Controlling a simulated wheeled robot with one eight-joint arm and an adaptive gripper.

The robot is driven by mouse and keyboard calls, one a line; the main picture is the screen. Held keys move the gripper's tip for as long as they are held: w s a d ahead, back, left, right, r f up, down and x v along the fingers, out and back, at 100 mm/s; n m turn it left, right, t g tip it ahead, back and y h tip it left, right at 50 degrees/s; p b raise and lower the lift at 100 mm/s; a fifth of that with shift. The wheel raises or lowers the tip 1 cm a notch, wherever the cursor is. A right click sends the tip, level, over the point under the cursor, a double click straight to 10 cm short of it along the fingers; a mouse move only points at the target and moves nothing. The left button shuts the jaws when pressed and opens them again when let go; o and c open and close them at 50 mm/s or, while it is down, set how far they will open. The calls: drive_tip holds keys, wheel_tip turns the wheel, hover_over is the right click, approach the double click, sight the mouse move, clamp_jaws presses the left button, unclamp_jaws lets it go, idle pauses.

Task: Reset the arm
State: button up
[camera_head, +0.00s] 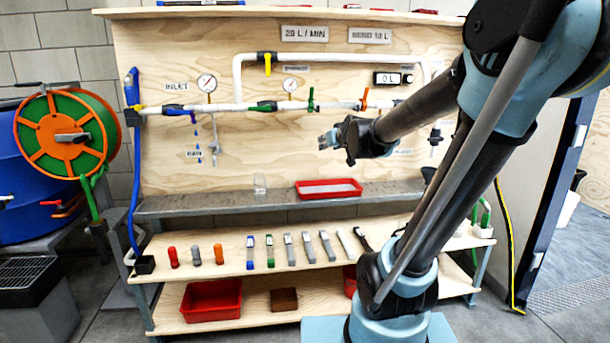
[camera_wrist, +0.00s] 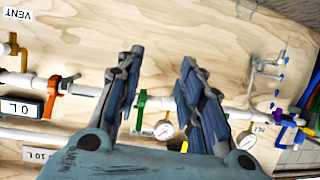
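The board's pipe, gauges and valves lie beyond the fingers in that view, which looks turned upside down. My arm reaches in from the right in the head view and covers the right part of the board.
A red tray (camera_head: 329,189) lies on the grey ledge (camera_head: 250,205). Several tools lie on the shelf below, and a red bin (camera_head: 211,300) is lower left. A hose reel (camera_head: 66,134) and blue barrel (camera_head: 30,190) stand left. The open door (camera_head: 560,200) is right.

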drive_tip(key=s+d+f+m+g+h, duration=0.1)
drive_tip(key=s+d+f+g, duration=0.2)
drive_tip(key=s+f, duration=0.4)
drive_tip(key=s+d+f+g+h, duration=0.1)
drive_tip(key=s+d+f+g, duration=0.3)
drive_tip(key=s, duration=1.1)
drive_tip(key=s+d+f+m+g+h, duration=0.1)
drive_tip(key=s+d+f+g, duration=0.2)
drive_tip(key=s+f, duration=0.8)
drive_tip(key=shift+s+d+m+g+h, duration=0.15)
drive_tip(key=shift+s+m+g+h, duration=0.15)
drive_tip(key=shift+g, duration=0.2)
drive_tip(key=shift+w+f, duration=0.2)
drive_tip(key=shift+w, duration=0.25)
idle(3.7)
